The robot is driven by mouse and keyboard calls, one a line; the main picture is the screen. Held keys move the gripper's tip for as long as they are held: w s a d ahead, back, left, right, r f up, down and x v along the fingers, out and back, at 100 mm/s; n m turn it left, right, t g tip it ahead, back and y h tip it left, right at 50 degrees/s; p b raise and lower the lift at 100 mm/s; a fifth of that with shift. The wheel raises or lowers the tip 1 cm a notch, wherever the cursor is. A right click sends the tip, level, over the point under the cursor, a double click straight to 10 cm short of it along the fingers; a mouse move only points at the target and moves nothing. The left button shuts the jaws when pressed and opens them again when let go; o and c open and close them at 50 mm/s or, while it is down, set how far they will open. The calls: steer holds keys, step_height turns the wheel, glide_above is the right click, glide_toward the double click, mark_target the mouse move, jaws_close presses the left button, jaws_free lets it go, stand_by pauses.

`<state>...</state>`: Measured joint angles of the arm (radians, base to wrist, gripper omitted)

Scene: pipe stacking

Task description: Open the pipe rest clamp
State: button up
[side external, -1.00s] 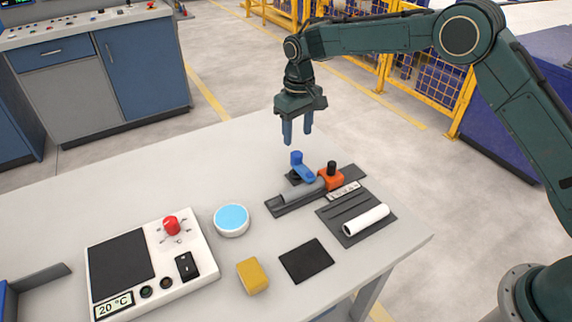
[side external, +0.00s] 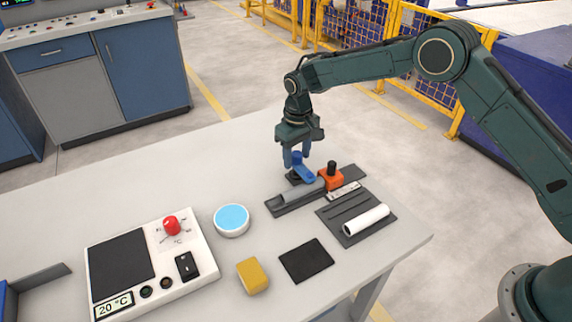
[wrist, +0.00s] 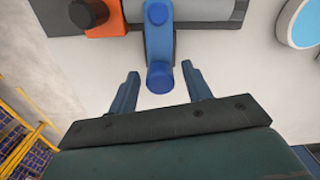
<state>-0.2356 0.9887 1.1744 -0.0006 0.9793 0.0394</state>
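The pipe rest (side external: 284,205) is a dark rail near the far edge of the table, with a grey pipe (side external: 302,191) lying along it. Its clamp is a blue lever (side external: 304,173) reaching over the pipe. In the wrist view the blue lever (wrist: 158,45) ends in a round knob (wrist: 160,78). My gripper (side external: 296,163) has come down at the lever's knob end. In the wrist view my gripper's fingers (wrist: 160,84) are apart, one on each side of the knob, with gaps on both sides. I cannot tell whether the fingertips reach the knob's height.
An orange block (side external: 331,179) with a black knob sits on the rail beside the lever. A white pipe (side external: 366,219) lies on a dark grooved plate. A blue-topped round dish (side external: 231,219), a yellow block (side external: 252,276) and a control box (side external: 205,260) stand nearer.

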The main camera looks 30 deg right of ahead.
jaws_close()
steer(key=shift+n, duration=0.4)
steer(key=n, duration=0.8)
steer(key=shift+w+n, duration=0.1)
steer(key=shift+n, duration=0.2)
steer(key=n, duration=0.4)
steer(key=shift+n, duration=2.3)
